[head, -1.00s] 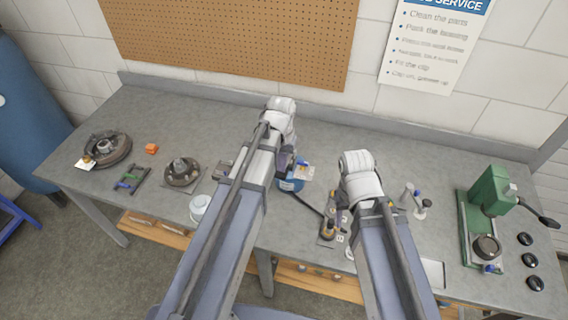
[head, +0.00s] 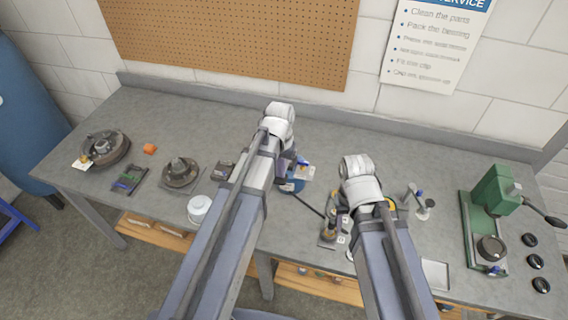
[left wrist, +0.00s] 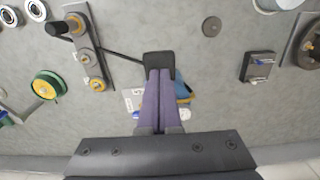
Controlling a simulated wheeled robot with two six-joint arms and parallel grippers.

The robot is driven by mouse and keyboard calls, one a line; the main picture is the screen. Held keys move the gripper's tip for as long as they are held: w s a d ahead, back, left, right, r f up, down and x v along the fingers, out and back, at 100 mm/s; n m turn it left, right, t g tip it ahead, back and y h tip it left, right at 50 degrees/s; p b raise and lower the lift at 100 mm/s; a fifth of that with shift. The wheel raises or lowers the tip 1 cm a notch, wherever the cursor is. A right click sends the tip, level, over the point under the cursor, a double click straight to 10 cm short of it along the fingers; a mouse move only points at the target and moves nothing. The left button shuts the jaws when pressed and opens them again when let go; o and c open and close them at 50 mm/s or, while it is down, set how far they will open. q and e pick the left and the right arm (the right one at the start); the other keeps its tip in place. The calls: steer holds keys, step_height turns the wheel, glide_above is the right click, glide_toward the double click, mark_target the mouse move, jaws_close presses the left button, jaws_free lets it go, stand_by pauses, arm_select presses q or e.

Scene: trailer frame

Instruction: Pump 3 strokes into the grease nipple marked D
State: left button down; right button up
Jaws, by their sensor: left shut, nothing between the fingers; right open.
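The blue grease pump (head: 291,186) stands mid-bench, and its blue side shows in the left wrist view (left wrist: 182,88). My left gripper (left wrist: 158,72) is shut and empty, its fingertips at a black block (left wrist: 158,58) over the pump; I cannot tell if they touch. A dark hose (left wrist: 122,56) runs from there to the nipple plate (left wrist: 93,62), which carries several nipples. A dark coupler (head: 328,229) stands at one end of the plate. Its nipple letters are too small to read. My right gripper (head: 342,199) is open beside the plate, mostly hidden by my arm.
A card (head: 304,173) lies by the pump. A green press (head: 490,205) stands at the right. The bench's back strip is clear.

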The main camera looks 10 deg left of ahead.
arm_select(q)
steer(key=shift+s+f+b, duration=0.15)
steer(key=shift+f+b, duration=0.9)
steer(key=shift+f, duration=0.1)
